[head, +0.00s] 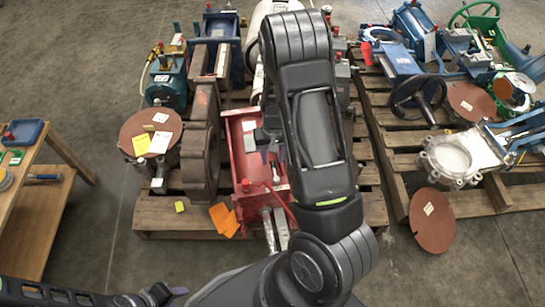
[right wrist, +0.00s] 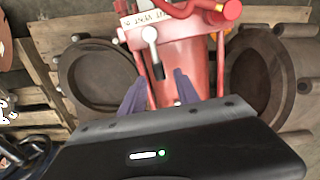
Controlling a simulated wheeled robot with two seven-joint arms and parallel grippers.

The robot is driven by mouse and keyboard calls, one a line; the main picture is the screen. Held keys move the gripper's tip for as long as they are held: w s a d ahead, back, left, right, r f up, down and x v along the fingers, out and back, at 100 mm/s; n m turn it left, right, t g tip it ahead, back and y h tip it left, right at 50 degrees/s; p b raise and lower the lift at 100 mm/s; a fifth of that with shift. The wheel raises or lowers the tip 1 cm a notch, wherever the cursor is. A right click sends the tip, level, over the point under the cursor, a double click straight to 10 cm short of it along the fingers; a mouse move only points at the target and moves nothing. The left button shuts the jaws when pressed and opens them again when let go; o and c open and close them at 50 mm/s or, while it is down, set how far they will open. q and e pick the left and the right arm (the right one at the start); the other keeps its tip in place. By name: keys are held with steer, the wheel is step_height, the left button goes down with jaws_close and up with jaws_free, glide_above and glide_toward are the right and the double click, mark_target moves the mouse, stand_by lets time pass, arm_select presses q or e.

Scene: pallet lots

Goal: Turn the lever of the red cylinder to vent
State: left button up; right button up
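The red cylinder (head: 248,192) lies on the wooden pallet at centre, partly hidden by my right arm. In the right wrist view, the red cylinder (right wrist: 188,62) fills the upper middle. Its lever (right wrist: 151,38) has a pale round hub and a dark handle pointing down the picture. A white label strip (right wrist: 145,18) sits behind the hub; its lettering is unclear. My right gripper (right wrist: 157,84) is open, its two fingers apart, the handle's end between their tips in the picture. Contact cannot be told. My left gripper (head: 160,294) is low at the left, its fingers unclear.
A rusty flanged body (head: 201,150) stands left of the cylinder. Orange tags (head: 224,219) lie on the pallet (head: 165,212). A second pallet (head: 480,203) at right holds blue and green valves. A wooden bench (head: 30,190) stands at left. Bare floor lies between.

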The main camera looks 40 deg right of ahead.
mark_target(273, 161)
step_height(273, 161, up, 7)
steer(key=shift+f+p, duration=0.1)
steer(key=shift+p, duration=0.85)
